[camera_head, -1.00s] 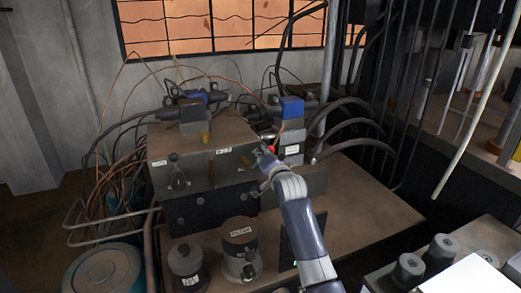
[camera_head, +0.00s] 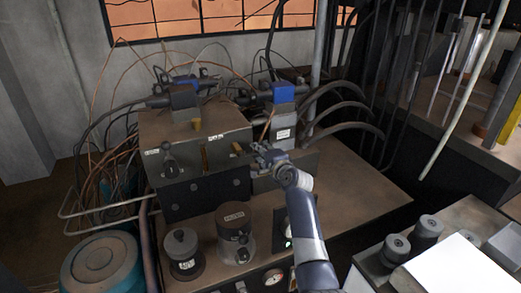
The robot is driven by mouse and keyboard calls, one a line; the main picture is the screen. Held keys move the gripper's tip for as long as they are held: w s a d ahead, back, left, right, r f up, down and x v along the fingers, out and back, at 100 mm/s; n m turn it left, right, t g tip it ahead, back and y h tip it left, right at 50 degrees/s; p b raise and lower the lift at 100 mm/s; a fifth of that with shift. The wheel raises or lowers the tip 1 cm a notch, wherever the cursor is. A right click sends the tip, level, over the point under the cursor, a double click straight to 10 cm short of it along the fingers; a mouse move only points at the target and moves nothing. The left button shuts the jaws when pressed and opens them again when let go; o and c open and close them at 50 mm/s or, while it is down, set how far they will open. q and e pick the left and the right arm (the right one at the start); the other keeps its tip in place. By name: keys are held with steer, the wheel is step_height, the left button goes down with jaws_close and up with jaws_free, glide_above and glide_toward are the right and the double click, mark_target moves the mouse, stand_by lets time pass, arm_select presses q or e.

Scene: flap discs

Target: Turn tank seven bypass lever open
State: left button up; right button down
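A grey-brown valve box (camera_head: 222,143) stands on the bench, with small white labels too small to read. A dark lever (camera_head: 169,160) is on its front at the left. A brass-coloured lever (camera_head: 204,158) stands upright near the middle of the front, and a small brass-coloured piece (camera_head: 237,149) is near its right end. I cannot tell which one belongs to tank seven. My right gripper (camera_head: 264,154) is just right of the box, in front of the blue-topped valve block (camera_head: 284,128). Its fingers are too small to judge, and no held object shows. My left gripper is out of view.
Two dark cylinders (camera_head: 236,222) (camera_head: 184,250) stand on the bench front. Black hoses (camera_head: 345,107) arch behind at the right, and thin copper tubes lie left. A teal drum (camera_head: 103,262) is at lower left. Bare bench top (camera_head: 365,190) lies right of my arm.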

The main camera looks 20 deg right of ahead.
steer(key=shift+s+a+f, duration=0.1)
steer(key=shift+a+f, duration=0.05)
steer(key=shift+f, duration=0.3)
steer(key=c, duration=1.3)
jaws_free()
steer(key=shift+r, duration=0.3)
steer(key=s+r, duration=0.2)
steer(key=s, duration=1)
steer(key=shift+d+r, duration=0.15)
steer(key=shift+d, duration=0.2)
